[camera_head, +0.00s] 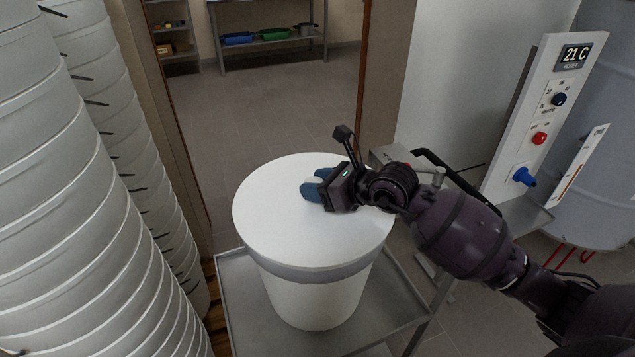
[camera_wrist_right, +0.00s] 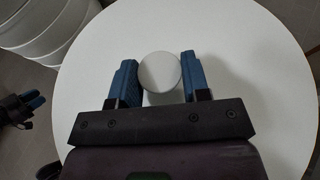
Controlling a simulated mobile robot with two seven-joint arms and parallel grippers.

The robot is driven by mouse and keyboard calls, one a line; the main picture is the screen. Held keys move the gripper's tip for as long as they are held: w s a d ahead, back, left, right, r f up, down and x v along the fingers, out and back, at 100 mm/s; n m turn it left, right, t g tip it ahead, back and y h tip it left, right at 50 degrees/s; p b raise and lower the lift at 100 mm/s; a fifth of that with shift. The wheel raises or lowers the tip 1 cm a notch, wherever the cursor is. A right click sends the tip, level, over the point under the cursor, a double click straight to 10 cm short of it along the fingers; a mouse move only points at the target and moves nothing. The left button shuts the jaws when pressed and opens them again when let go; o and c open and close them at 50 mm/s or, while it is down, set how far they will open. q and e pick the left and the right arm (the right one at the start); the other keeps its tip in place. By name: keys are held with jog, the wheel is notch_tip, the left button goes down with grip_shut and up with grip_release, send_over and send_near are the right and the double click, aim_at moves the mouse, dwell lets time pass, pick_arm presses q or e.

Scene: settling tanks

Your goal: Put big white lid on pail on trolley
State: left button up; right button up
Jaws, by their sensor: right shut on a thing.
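The big white lid (camera_head: 285,220) lies level over the white pail (camera_head: 320,300), with a grey band below the lid's edge. I cannot tell whether the lid is fully seated. The pail stands upright on the grey metal trolley (camera_head: 238,300). My right gripper (camera_head: 316,185) is over the lid's middle, its blue fingers shut on the lid's round white knob (camera_wrist_right: 160,71). The knob is mostly hidden in the head view. My left gripper (camera_wrist_right: 34,100) shows small at the left of the right wrist view; its opening is unclear.
Tall stacks of white pails (camera_head: 65,220) stand close on the left. A panel with a display and knobs (camera_head: 545,120) and a big grey tank (camera_head: 600,170) stand on the right. Behind, a doorway opens onto clear tiled floor (camera_head: 265,110) and a shelf with trays (camera_head: 272,34).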

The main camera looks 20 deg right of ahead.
dwell(0.4)
jog(key=o, duration=1.6)
jog(key=shift+f, duration=0.1)
jog(key=shift+r, duration=0.2)
jog(key=shift+r+p, duration=0.55)
jog(key=shift+r, duration=0.1)
jog(key=shift+r+p, duration=1.5)
jog(key=shift+r, duration=0.5)
jog(key=shift+r+p, duration=0.6)
jog(key=shift+r, duration=0.15)
